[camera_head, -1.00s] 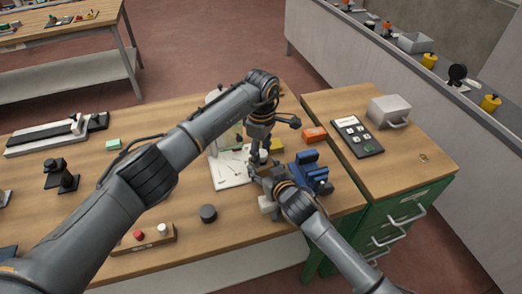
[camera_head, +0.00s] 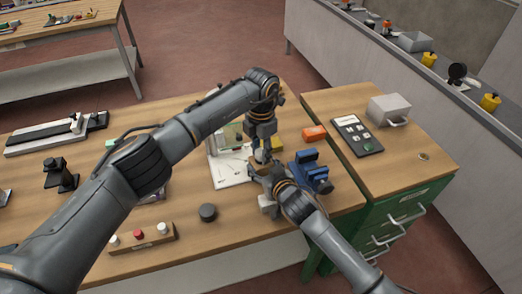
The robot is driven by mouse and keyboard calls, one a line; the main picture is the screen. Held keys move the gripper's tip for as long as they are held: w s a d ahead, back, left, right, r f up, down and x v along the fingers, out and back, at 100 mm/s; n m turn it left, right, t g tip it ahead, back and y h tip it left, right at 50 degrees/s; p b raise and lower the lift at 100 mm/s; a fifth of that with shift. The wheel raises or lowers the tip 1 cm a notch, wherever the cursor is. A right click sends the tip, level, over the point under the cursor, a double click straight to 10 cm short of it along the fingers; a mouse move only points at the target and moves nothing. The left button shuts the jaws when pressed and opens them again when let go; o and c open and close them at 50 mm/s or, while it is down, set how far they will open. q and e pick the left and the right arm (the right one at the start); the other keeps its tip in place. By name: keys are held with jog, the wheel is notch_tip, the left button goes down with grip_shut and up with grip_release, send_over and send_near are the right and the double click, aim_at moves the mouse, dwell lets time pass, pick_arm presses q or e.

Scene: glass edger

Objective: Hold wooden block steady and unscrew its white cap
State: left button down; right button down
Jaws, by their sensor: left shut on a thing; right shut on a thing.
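My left gripper (camera_head: 262,155) points down from above the table and is shut, directly over my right gripper. My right gripper (camera_head: 262,173) comes in low from the front right and is shut, close below the left one. The wooden block and its white cap are largely hidden between the two grippers, so I cannot see how far the cap is turned. A pale piece (camera_head: 267,205) shows just below the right gripper; I cannot tell whether it belongs to the block.
A blue vise (camera_head: 311,172) stands right beside the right gripper. A black puck (camera_head: 208,212) and a wooden strip with red and white knobs (camera_head: 145,241) are in front. An orange box (camera_head: 314,133) lies behind.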

pick_arm(q)
jog(key=n, duration=0.4)
jog(key=shift+s, duration=0.15)
pick_arm(e)
jog(key=shift+d, duration=0.15)
pick_arm(q)
jog(key=n, duration=1)
jog(key=shift+n, duration=0.3)
jog(key=shift+d, duration=0.1)
jog(key=shift+r, duration=1.1)
jog(key=shift+r, duration=0.1)
